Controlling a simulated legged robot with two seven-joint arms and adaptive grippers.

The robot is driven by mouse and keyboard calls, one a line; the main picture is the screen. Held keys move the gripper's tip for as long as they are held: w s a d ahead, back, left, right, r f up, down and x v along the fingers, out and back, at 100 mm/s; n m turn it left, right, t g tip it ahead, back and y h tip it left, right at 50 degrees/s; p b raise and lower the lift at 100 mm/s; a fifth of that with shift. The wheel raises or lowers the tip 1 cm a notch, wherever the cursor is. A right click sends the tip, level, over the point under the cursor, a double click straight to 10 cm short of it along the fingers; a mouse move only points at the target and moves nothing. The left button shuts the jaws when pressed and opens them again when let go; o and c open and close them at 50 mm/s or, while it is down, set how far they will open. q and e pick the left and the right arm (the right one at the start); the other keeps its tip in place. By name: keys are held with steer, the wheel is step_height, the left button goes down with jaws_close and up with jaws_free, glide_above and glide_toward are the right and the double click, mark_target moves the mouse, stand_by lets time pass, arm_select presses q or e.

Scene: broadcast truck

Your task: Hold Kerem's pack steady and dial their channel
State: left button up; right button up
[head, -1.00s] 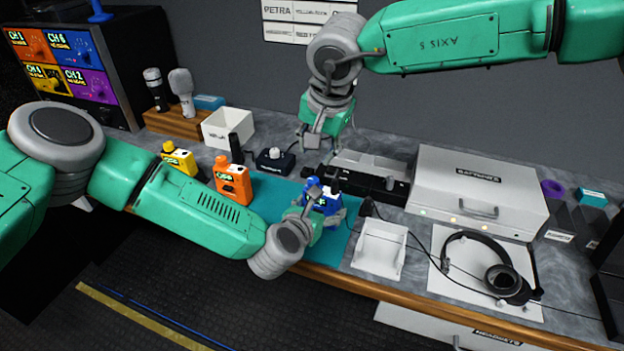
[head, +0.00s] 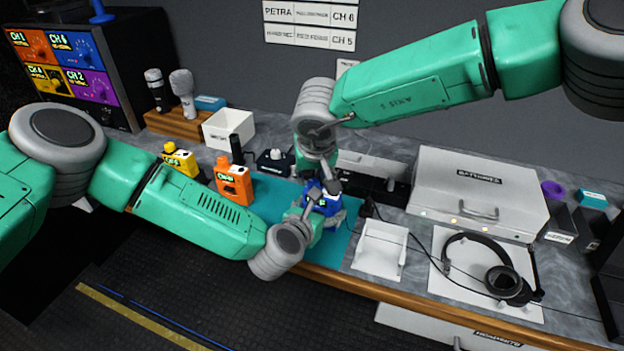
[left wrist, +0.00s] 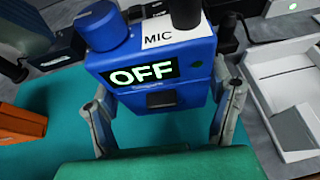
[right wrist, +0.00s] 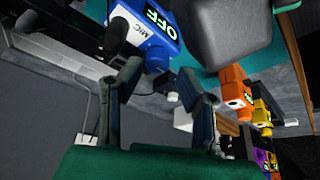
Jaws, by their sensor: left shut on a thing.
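The blue pack (head: 318,202) stands on the teal mat (head: 342,245). In the left wrist view the pack (left wrist: 160,68) faces me with a lit screen reading OFF, a MIC label, a blue knob (left wrist: 97,25) and a black antenna (left wrist: 186,12) on top. My left gripper (head: 324,218) is shut on the pack, one finger on each side. My right gripper (head: 324,190) is just above the pack's top, partly hiding it. In the right wrist view its fingers (right wrist: 160,90) are apart with nothing between them, and the pack (right wrist: 145,38) is beyond.
Orange (head: 234,184) and yellow (head: 180,160) packs stand left. A white box (head: 228,128) and microphones are behind them. A white tray (head: 380,250), headset (head: 485,270) and grey case (head: 478,190) are right. A wall sign (head: 310,25) reads PETRA, CH 6, with CH 5 below.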

steer(key=shift+x, duration=1.2)
jaws_close()
